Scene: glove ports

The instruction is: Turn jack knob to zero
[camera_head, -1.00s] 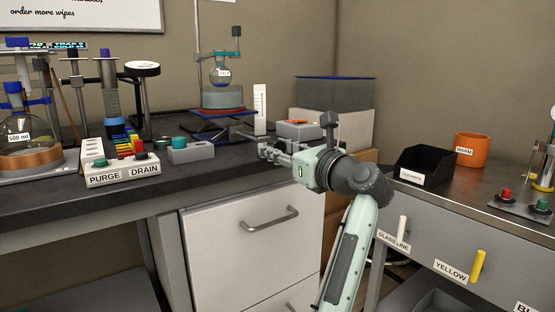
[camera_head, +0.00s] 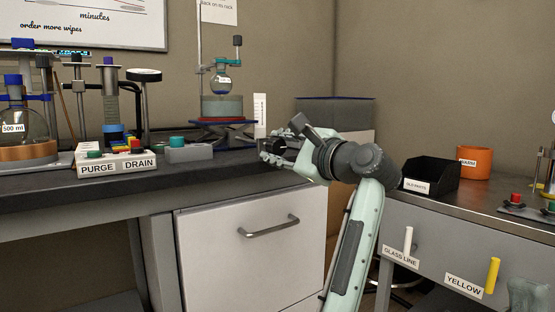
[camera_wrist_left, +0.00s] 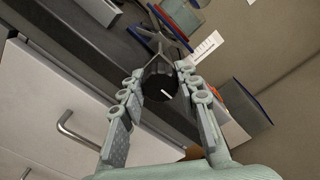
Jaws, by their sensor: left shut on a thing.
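The lab jack (camera_head: 222,126) has blue plates and stands at the back of the dark bench, carrying a flask set-up. Its dark round knob (camera_wrist_left: 160,85), with a short white mark on its face, shows in the left wrist view at the end of the jack. My left gripper (camera_head: 268,150) is at the bench's right front; the wrist view shows its two fingers (camera_wrist_left: 157,78) shut on the knob, one on each side.
A PURGE/DRAIN button box (camera_head: 117,162) and a grey box with a teal button (camera_head: 190,150) stand left of my gripper. A drawer front (camera_head: 252,245) lies below. A black bin (camera_head: 431,172) and orange pot (camera_head: 474,161) are on the right bench.

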